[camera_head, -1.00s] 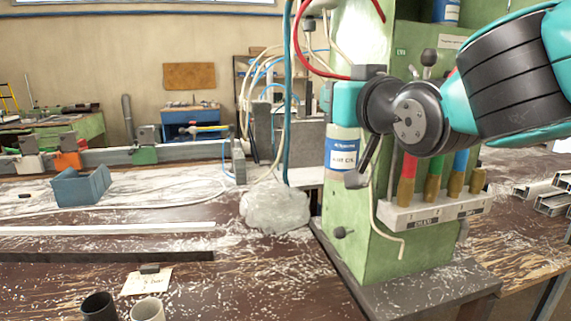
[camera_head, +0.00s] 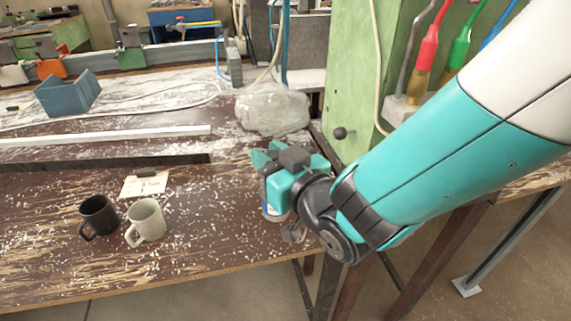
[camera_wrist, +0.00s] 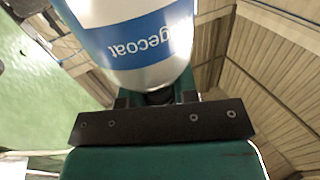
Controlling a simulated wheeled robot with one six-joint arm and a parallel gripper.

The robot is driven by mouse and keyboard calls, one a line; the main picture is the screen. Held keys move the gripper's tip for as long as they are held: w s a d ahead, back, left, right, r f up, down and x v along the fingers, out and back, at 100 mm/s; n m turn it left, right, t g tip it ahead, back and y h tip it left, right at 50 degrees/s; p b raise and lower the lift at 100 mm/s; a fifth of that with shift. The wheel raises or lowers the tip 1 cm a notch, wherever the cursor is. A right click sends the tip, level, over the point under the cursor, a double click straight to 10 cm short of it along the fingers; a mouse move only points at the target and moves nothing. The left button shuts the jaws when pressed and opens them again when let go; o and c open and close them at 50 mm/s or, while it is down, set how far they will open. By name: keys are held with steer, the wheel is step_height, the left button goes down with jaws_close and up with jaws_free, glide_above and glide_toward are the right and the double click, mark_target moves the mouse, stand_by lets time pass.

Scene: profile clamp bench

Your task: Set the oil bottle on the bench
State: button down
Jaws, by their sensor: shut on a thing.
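My gripper (camera_head: 278,168) is shut on the oil bottle and holds it near the bench's front right edge. In the wrist view the bottle (camera_wrist: 135,40) is whitish with a blue label, whose letters "gecoat" show upside down, and the dark jaws (camera_wrist: 158,97) close at its narrow end. In the head view only a small white and blue bit of the bottle (camera_head: 270,211) shows below my gripper; the rest is hidden. The bench (camera_head: 205,195) has a worn brown top. I cannot tell whether the bottle touches it.
A black mug (camera_head: 98,217) and a beige mug (camera_head: 146,222) stand left of my gripper, with a paper note (camera_head: 144,185) behind them. A clear plastic bag (camera_head: 272,110) lies behind my gripper, beside the green machine column (camera_head: 352,80). Bench top between mugs and gripper is clear.

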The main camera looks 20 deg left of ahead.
steer(key=shift+f+b, duration=1.65)
steer(key=shift+f, duration=1.6)
steer(key=shift+f, duration=0.15)
steer(key=c, duration=0.9)
jaws_free()
steer(key=shift+r, duration=0.25)
steer(key=shift+b+v, duration=6.05)
steer(key=shift+b, duration=0.95)
